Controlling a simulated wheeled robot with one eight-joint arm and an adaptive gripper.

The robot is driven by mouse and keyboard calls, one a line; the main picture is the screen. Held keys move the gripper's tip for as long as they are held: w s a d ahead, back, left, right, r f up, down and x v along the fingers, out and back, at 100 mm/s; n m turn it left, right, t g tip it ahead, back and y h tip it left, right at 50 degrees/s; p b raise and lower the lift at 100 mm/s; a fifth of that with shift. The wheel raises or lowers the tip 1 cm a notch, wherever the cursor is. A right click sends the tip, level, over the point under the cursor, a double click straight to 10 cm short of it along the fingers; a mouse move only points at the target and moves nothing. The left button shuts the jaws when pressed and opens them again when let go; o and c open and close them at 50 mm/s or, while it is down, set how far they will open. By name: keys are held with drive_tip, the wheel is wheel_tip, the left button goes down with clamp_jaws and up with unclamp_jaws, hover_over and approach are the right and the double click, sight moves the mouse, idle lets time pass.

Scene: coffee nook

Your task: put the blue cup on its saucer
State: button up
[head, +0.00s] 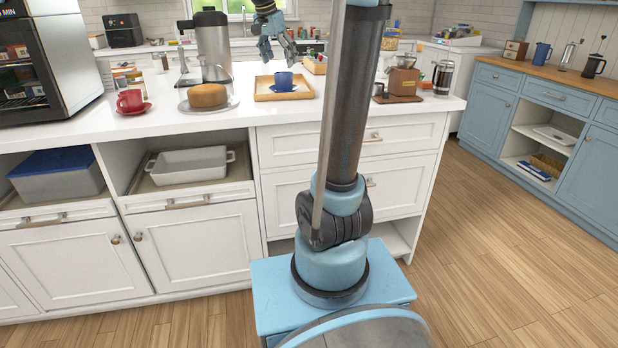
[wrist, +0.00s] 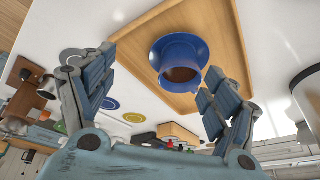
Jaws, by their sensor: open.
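The blue cup (head: 284,79) stands upright on a blue saucer (head: 271,88) on a wooden tray (head: 262,96) on the white counter. In the wrist view the cup (wrist: 180,75), with brown inside, sits within the saucer's rim (wrist: 205,50). My gripper (head: 277,52) is above the cup, slightly left of it in the head view. In the wrist view the gripper (wrist: 160,72) is open and empty, with its fingers spread to either side of the cup and apart from it.
A red cup (head: 130,101) and a cake (head: 207,95) on a stand are left of the tray. A coffee grinder (head: 403,77) and a glass press (head: 442,78) are to its right. A small box (head: 315,65) stands behind the tray. The front counter edge is clear.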

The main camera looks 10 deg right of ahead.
drive_tip(key=s+d+f+n+y, duration=0.1)
drive_tip(key=s+f+n, duration=0.4)
drive_tip(key=s+f, duration=1)
drive_tip(key=s+d+f+n+y, duration=0.1)
drive_tip(key=s+f+n, duration=0.4)
drive_tip(key=s+f, duration=1)
drive_tip(key=s+y, duration=0.1)
drive_tip(key=s, duration=0.4)
drive_tip(key=shift+s+d+f+g, duration=0.2)
drive_tip(key=shift+s+d+g, duration=0.15)
drive_tip(key=shift+s+g, duration=0.05)
drive_tip(key=shift+w, duration=0.1)
drive_tip(key=shift+w+f, duration=0.2)
drive_tip(key=shift+w, duration=0.15)
